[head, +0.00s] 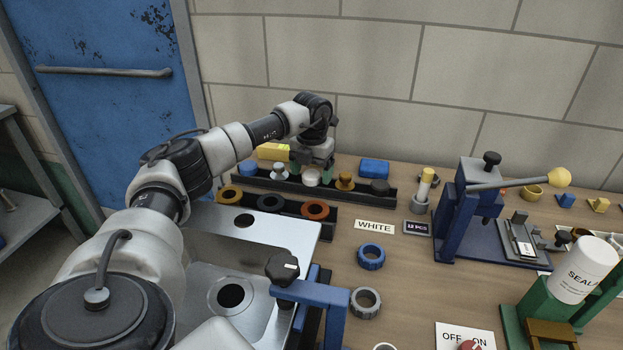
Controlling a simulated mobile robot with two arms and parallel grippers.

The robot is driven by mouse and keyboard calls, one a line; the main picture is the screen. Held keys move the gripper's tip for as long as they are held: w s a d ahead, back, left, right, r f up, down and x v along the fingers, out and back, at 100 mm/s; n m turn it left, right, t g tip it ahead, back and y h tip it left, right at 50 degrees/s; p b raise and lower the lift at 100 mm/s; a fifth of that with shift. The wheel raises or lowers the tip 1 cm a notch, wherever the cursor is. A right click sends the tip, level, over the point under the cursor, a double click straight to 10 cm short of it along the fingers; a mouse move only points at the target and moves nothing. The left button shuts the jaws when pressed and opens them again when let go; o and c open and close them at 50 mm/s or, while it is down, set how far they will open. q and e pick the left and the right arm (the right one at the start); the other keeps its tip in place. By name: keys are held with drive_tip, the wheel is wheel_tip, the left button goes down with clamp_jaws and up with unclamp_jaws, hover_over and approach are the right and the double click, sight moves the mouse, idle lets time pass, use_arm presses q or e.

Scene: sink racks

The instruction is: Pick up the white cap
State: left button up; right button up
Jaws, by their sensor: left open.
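The white cap (312,179) stands in the black rack (248,184) near the wall, between a metallic-looking cap (279,171) on its left and an orange-brown cap (345,181) on its right. My left gripper (311,167) hangs over the rack, right above the white cap, pointing down and open. The gripper body hides the cap's upper part. I cannot tell whether the fingers touch it. My right gripper is not in view.
A blue cap (247,168) and a dark cap (380,187) share the rack. In front lies a rack of rings (315,209). A sign reading WHITE (374,226), a blue press (462,210) and loose rings (371,256) stand to the right.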

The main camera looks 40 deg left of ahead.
use_arm(q)
drive_tip(key=shift+f, duration=0.1)
drive_tip(key=c, duration=1)
